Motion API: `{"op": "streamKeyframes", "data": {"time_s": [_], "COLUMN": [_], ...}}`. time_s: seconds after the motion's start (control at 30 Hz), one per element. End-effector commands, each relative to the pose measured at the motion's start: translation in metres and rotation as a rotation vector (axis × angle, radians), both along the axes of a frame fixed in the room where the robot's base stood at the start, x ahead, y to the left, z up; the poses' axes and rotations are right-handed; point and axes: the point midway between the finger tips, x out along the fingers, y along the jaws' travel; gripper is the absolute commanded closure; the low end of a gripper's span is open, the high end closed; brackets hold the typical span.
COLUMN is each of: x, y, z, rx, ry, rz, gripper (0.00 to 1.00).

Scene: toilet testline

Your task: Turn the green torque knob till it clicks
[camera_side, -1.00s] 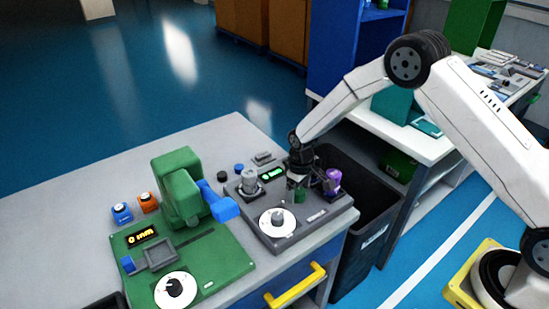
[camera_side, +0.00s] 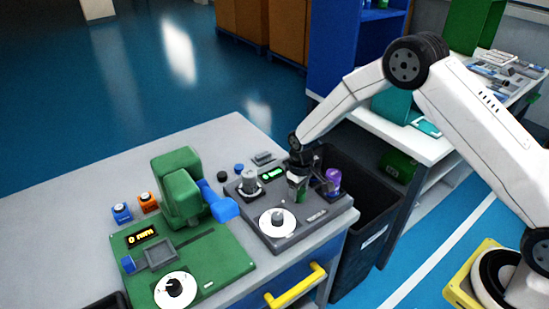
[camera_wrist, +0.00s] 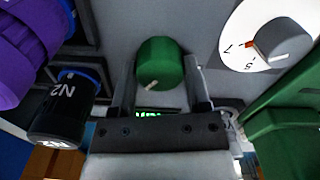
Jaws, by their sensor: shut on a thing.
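The green torque knob (camera_wrist: 160,62) stands on the grey tester (camera_side: 281,236) and has a pale pointer mark on its side. It shows partly below my gripper in the side view (camera_side: 300,196). My gripper (camera_wrist: 160,85) has one finger on each side of the knob and is shut on it. A white dial with a grey knob (camera_wrist: 277,38) is to the right in the wrist view, with its red mark near 7; it is at the tester's front in the side view (camera_side: 276,221). A small green display (camera_wrist: 148,114) is partly hidden by the gripper.
A purple knob (camera_side: 333,179) and a grey cylinder (camera_side: 250,181) stand close beside my gripper on the tester. A black N2 cap (camera_wrist: 61,108) is at left in the wrist view. The green press (camera_side: 180,190) stands left of the tester. A dark bin (camera_side: 372,205) is beyond the bench edge.

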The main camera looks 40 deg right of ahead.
Motion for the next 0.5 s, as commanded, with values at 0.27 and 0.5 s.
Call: {"op": "streamKeyframes", "data": {"time_s": [0.27, 0.5], "x": [-0.0004, -0.0004], "y": [0.0002, 0.0002], "z": [0.0, 0.0], "rx": [-0.001, -0.001], "ry": [0.002, 0.002], "rz": [-0.136, -0.319], "gripper": [0.98, 0.98]}}
